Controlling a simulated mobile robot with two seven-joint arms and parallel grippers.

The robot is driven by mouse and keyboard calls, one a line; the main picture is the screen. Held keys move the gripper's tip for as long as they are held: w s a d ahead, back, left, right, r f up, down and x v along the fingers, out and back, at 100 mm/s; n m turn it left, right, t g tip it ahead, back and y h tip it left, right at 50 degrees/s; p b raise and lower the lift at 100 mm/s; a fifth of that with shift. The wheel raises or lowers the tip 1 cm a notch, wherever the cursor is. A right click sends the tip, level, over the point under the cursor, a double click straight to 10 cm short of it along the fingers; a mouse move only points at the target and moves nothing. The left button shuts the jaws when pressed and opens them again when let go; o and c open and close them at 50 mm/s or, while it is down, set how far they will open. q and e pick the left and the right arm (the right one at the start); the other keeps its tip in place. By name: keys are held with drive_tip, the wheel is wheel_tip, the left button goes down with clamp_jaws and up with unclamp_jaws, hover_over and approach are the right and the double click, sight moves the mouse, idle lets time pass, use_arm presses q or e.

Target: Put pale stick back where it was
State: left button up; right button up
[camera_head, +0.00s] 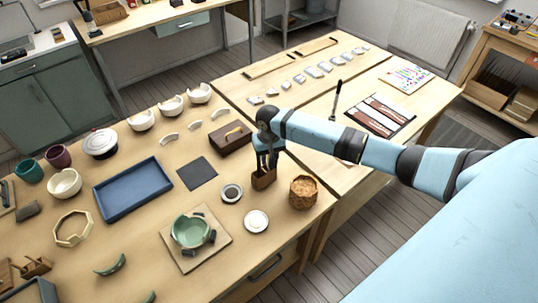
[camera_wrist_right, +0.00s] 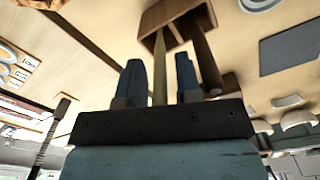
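The pale stick (camera_wrist_right: 160,68) stands in a small wooden holder (camera_wrist_right: 172,14), its end between the fingers of my right gripper in the right wrist view. A dark brown stick (camera_wrist_right: 207,62) stands in the same holder, outside the fingers. My right gripper (camera_wrist_right: 161,80) is open around the pale stick, with visible gaps beside it. In the head view my right gripper (camera_head: 267,158) points down just above the holder (camera_head: 263,181), near the table's front edge; the sticks are hard to make out there. My left gripper is not in view.
A woven pot (camera_head: 303,193) stands right of the holder, and white dishes (camera_head: 256,221) lie in front and left. A brown box (camera_head: 232,138) is behind. A green bowl (camera_head: 190,231) and a blue tray (camera_head: 131,188) are further left.

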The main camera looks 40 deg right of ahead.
drive_tip(key=shift+r, duration=0.15)
wheel_tip(320, 180, up, 11)
drive_tip(key=shift+r+b, duration=0.15)
drive_tip(key=shift+b, duration=0.3)
drive_tip(key=shift+a+r, duration=0.1)
drive_tip(key=s+a+f+n+t+y, duration=0.2)
drive_tip(key=s+a+f+t, duration=0.1)
drive_tip(key=s+a+f, duration=0.4)
drive_tip(key=s+a+f+n+t+y, duration=0.25)
drive_tip(key=a+f, duration=0.25)
drive_tip(key=a, duration=0.3)
drive_tip(key=s+f+t, duration=0.1)
drive_tip(key=s, duration=0.2)
drive_tip(key=s+a+f+t, duration=0.1)
drive_tip(key=s, duration=0.2)
drive_tip(key=s+a+f+n+t, duration=0.1)
drive_tip(key=s, duration=0.2)
drive_tip(key=shift+a+f, duration=0.2)
drive_tip(key=shift+a, duration=0.05)
drive_tip(key=s+f+n+t+h, duration=0.1)
drive_tip(key=s+t, duration=0.1)
drive_tip(key=s, duration=0.6)
drive_tip(key=shift+s+d, duration=0.15)
drive_tip(key=shift+d, duration=0.25)
drive_tip(key=shift+f+t, duration=0.1)
drive_tip(key=shift+t, duration=0.15)
